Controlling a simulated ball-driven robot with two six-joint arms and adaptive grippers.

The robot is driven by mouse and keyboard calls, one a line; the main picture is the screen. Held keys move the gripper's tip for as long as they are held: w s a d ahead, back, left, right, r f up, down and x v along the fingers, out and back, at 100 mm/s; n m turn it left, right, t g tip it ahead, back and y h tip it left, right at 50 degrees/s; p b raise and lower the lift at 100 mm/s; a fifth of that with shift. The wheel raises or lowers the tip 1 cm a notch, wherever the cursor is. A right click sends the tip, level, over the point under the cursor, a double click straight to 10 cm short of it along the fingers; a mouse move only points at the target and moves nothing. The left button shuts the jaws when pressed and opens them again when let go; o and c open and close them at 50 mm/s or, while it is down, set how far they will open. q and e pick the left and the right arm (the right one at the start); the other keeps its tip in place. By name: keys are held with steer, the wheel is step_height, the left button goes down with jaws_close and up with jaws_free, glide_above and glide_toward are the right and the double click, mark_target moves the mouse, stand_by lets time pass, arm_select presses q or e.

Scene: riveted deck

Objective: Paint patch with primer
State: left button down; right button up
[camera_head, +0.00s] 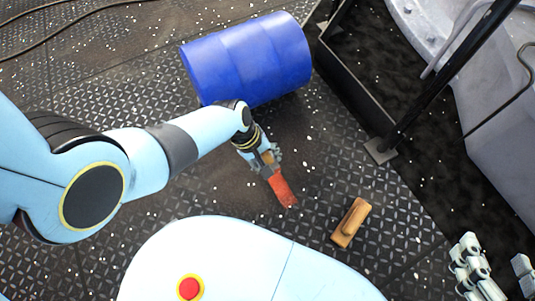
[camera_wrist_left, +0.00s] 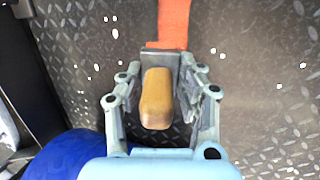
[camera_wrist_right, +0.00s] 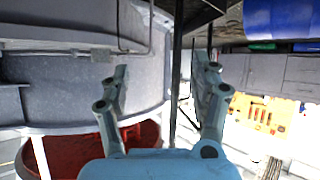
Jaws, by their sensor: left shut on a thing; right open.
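My left gripper (camera_head: 268,161) is shut on a paint brush, with its fingers on both sides of the wooden handle (camera_wrist_left: 157,98). The brush's broad red end (camera_head: 282,190) points down toward the dark deck, and it also shows in the left wrist view (camera_wrist_left: 174,25). Whether the red end touches the deck is hard to tell. A dull brown, smoother area (camera_head: 300,130) of deck lies just beyond the brush. I cannot make out a clear patch outline. My right gripper (camera_wrist_right: 160,75) is open and empty, and part of it shows at the lower right of the head view (camera_head: 495,255).
A blue drum (camera_head: 250,60) lies on its side behind my left gripper. A wooden-handled block (camera_head: 350,222) lies on the deck to the right. A black post (camera_head: 440,75) and grey hull (camera_head: 500,120) stand at right. The right wrist view shows a red surface (camera_wrist_right: 95,155).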

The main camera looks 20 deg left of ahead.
mark_target(268, 154)
arm_select(q)
steer(key=shift+r, duration=0.25)
steer(key=shift+w+r+p, duration=0.1)
steer(key=shift+r+p, duration=0.55)
steer(key=shift+p, duration=0.1)
steer(key=shift+r+p, duration=0.35)
steer(key=shift+r, duration=0.3)
steer(key=shift+p, duration=0.35)
arm_select(e)
steer(key=g, duration=0.4)
steer(key=shift+s+d+r, duration=0.1)
steer(key=shift+s+d, duration=0.15)
steer(key=shift+d, duration=0.05)
arm_select(q)
steer(key=shift+f, duration=0.1)
